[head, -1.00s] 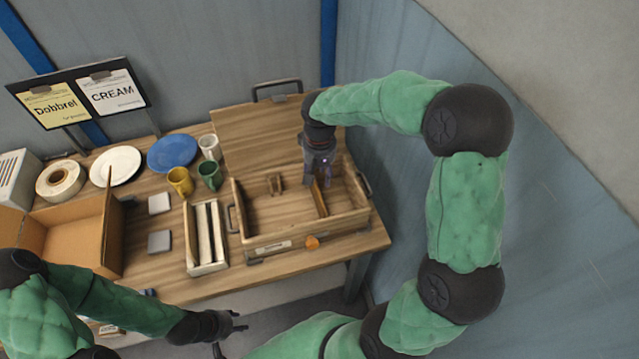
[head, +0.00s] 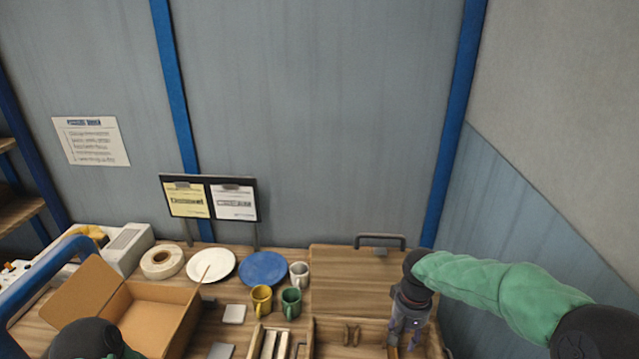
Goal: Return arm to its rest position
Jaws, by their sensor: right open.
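My right arm comes in from the right in a green padded sleeve. Its gripper (head: 404,335) points down over the right part of the open wooden box (head: 335,330), near its divider. The fingers are open, with nothing seen between them. The box's lid (head: 360,280) with a dark handle lies folded back behind it. A small wooden piece (head: 351,333) is inside the box. Part of my left arm shows at the bottom left, but its gripper is outside the view.
A white plate (head: 211,265), a blue plate (head: 264,269), and yellow (head: 261,299), green (head: 291,303) and white (head: 299,273) mugs stand left of the box. An open cardboard box (head: 150,315), tape roll (head: 162,261) and sign stand (head: 210,199) are further left.

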